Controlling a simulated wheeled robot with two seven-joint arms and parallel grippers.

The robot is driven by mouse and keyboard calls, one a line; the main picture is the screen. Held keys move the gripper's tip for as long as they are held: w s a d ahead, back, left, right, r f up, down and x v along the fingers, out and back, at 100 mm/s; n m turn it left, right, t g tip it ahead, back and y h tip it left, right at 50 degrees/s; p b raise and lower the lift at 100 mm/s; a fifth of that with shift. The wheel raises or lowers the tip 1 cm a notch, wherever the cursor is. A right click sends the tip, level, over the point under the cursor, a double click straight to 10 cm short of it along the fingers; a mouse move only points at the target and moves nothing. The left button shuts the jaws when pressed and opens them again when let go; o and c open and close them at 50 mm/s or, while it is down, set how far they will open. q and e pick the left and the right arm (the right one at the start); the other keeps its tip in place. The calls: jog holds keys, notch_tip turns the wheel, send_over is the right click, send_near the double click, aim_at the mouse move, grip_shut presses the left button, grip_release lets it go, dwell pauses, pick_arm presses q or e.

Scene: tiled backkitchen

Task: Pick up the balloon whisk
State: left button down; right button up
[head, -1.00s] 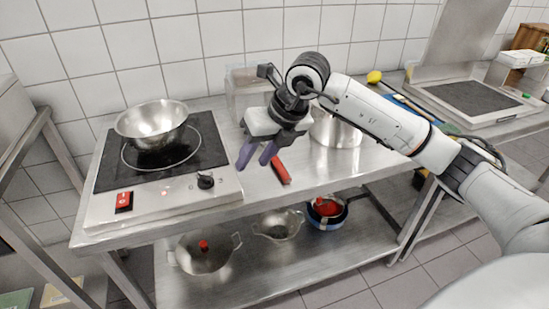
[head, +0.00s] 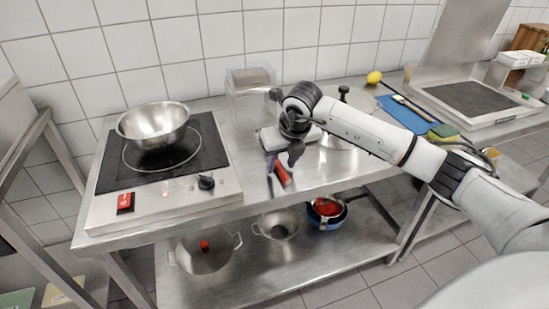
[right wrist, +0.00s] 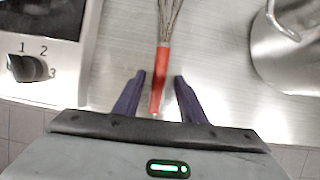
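The balloon whisk lies on the steel table, its red handle (head: 284,175) pointing toward the table's front edge. In the right wrist view the red handle (right wrist: 160,80) runs up the middle, with the wire loops (right wrist: 170,18) cut off at the top edge. My right gripper (head: 282,165) is open, its purple fingers over the handle. In the right wrist view the fingertips (right wrist: 160,76) stand on either side of the handle with gaps. I cannot tell their exact height above it. My left gripper is not in view.
An induction hob (head: 165,180) with a steel bowl (head: 153,124) stands left of the whisk. A clear container (head: 250,95) is behind. A steel pot (right wrist: 290,45) stands close to the right. A blue board (head: 405,115) lies farther right. Pots sit on the lower shelf (head: 290,272).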

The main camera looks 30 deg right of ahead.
jog(key=shift+w+f, duration=0.1)
jog(key=shift+f, duration=0.15)
grip_shut()
jog(key=shift+r, duration=0.1)
notch_tip(320, 180, up, 10)
dwell(0.5)
